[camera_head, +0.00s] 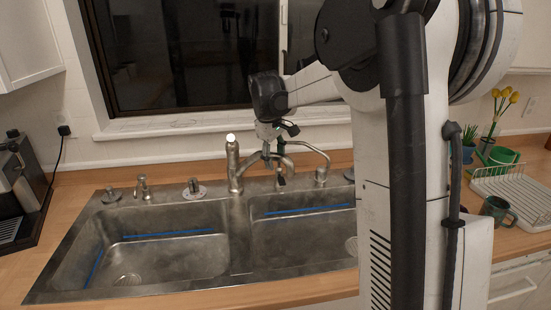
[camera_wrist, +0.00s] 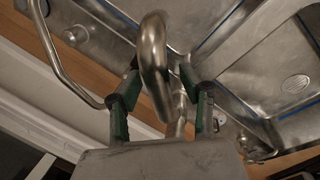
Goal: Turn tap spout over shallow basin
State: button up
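The metal tap (camera_head: 234,165) stands at the back of the sink, on the divider between the two basins. Its curved spout (camera_wrist: 152,60) reaches right, toward the rear of the right basin (camera_head: 305,235). The left basin (camera_head: 160,245) has no spout over it. Which basin is shallower is hard to tell. My gripper (camera_head: 272,160) points down at the spout behind the right basin. In the wrist view my gripper (camera_wrist: 158,78) has its green-and-black fingers on either side of the spout, with small gaps showing. It is not visibly clamped.
A second thin curved faucet (camera_head: 322,165) stands just right of my gripper. The window sill (camera_head: 200,127) is close behind. A coffee machine (camera_head: 15,180) is at the far left.

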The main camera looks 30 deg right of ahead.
notch_tip(320, 180, up, 12)
jog(key=s+a, duration=0.1)
jog(key=a, duration=0.1)
dwell(0.6)
jog(key=shift+f, duration=0.1)
jog(key=s+a+f+m+t+b, duration=0.1)
jog(key=s+a+t, duration=0.1)
jog(key=s+a, duration=0.4)
jog(key=s+a+f+m+t, duration=0.1)
jog(key=s+a, duration=0.3)
jog(key=s, duration=0.5)
jog(key=s+a+f+m+t+y, duration=0.1)
jog(key=s+a+f, duration=0.2)
jog(key=s+f, duration=0.2)
jog(key=s+a+f+m+t+y+b, duration=0.1)
jog(key=s+a+f+m+t, duration=0.1)
jog(key=s+f, duration=0.4)
jog(key=s+a, duration=0.1)
jog(key=s, duration=0.3)
jog(key=shift+a+f, duration=0.2)
jog(key=shift+a, duration=0.15)
